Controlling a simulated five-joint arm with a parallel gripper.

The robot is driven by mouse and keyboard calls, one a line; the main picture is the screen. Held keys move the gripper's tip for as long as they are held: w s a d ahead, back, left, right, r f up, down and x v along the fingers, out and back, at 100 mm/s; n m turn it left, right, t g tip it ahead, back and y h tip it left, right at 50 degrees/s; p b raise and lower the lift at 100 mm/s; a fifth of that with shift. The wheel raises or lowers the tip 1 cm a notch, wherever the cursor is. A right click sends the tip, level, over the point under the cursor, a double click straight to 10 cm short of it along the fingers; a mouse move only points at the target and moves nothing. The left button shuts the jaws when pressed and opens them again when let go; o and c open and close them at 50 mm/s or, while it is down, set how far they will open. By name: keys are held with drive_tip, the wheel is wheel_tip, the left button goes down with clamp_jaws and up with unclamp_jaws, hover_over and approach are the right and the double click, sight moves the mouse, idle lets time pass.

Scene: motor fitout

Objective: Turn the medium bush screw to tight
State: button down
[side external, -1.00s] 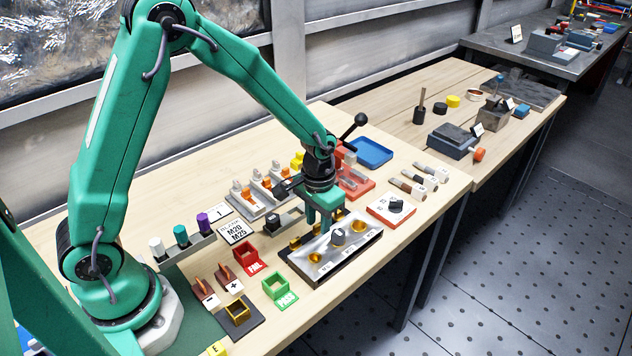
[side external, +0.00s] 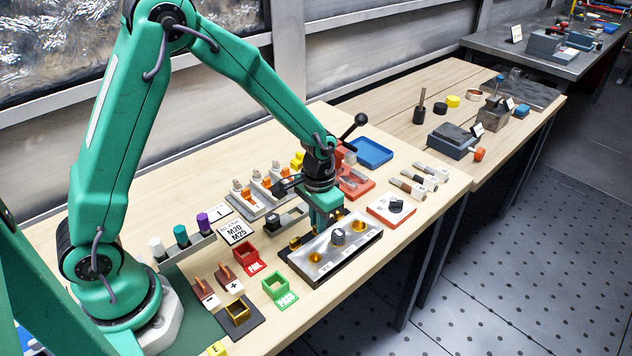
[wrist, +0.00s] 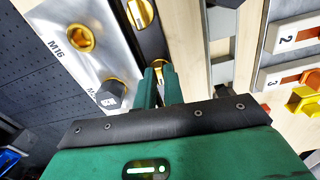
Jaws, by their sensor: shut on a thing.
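A silver bush plate (side external: 350,250) lies near the table's front edge, with gold-rimmed sockets and a dark knob (side external: 337,237) in its middle one. The wrist view shows the knob (wrist: 113,93) beside my fingers and an M16 label on the plate (wrist: 102,62). Brass screws sit in a dark strip behind the plate; one slotted screw (wrist: 140,12) shows clear of my fingers. My gripper (side external: 319,228) points down behind the knob. In the wrist view my gripper (wrist: 160,78) is shut on the middle brass screw (wrist: 158,63), which is mostly hidden.
A red FAIL box (side external: 249,261) and a green PASS box (side external: 281,290) stand left of the plate. A red-and-white block with a black knob (side external: 391,208) stands to its right. A rack with orange-topped pieces (side external: 262,190) is close behind my gripper.

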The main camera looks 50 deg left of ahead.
drive_tip(key=m, duration=1.2)
drive_tip(key=shift+m, duration=2.5)
drive_tip(key=c, duration=1.5)
unclamp_jaws()
drive_tip(key=shift+r, duration=0.1)
